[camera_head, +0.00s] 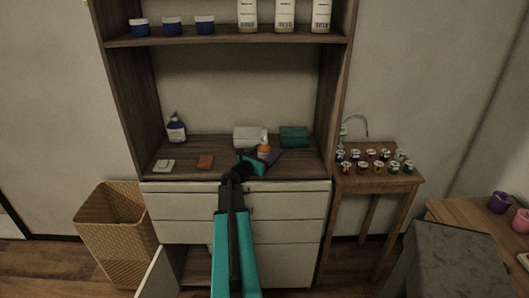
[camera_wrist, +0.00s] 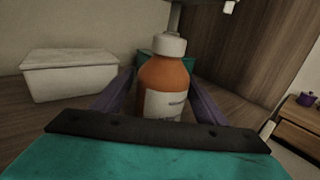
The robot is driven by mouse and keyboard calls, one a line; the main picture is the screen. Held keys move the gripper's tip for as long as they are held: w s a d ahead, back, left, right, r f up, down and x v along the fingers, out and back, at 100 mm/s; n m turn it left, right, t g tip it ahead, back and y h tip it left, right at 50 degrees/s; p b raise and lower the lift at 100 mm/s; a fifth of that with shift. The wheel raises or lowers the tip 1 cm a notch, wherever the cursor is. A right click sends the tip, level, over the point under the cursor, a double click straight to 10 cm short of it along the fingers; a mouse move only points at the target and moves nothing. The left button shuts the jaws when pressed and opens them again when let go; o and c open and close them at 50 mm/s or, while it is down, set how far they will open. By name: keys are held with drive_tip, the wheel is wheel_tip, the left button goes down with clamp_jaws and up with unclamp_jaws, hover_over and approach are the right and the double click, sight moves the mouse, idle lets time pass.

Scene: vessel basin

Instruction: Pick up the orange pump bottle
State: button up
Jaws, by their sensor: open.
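The orange pump bottle (camera_wrist: 165,80) stands upright on the shelf counter, with a white collar and a pale label. In the wrist view it is between the two purple fingers of my gripper (camera_wrist: 160,100), which are spread on either side of it. In the head view the bottle (camera_head: 264,150) shows just beyond my teal gripper (camera_head: 262,158). My gripper is open. The lower part of the bottle is hidden behind the gripper's dark edge, and I cannot tell whether either finger touches it.
A white box (camera_wrist: 70,76) stands left of the bottle and a green box (camera_head: 294,136) stands behind it on the right. A blue-labelled pump bottle (camera_head: 176,129), a pale soap-like block (camera_head: 164,165) and an orange-brown block (camera_head: 205,162) are on the counter's left.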

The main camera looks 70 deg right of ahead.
drive_tip(key=shift+s+d, duration=0.1)
drive_tip(key=shift+d, duration=0.4)
drive_tip(key=c, duration=1.2)
drive_tip(key=shift+c, duration=0.2)
drive_tip(key=shift+r, duration=0.1)
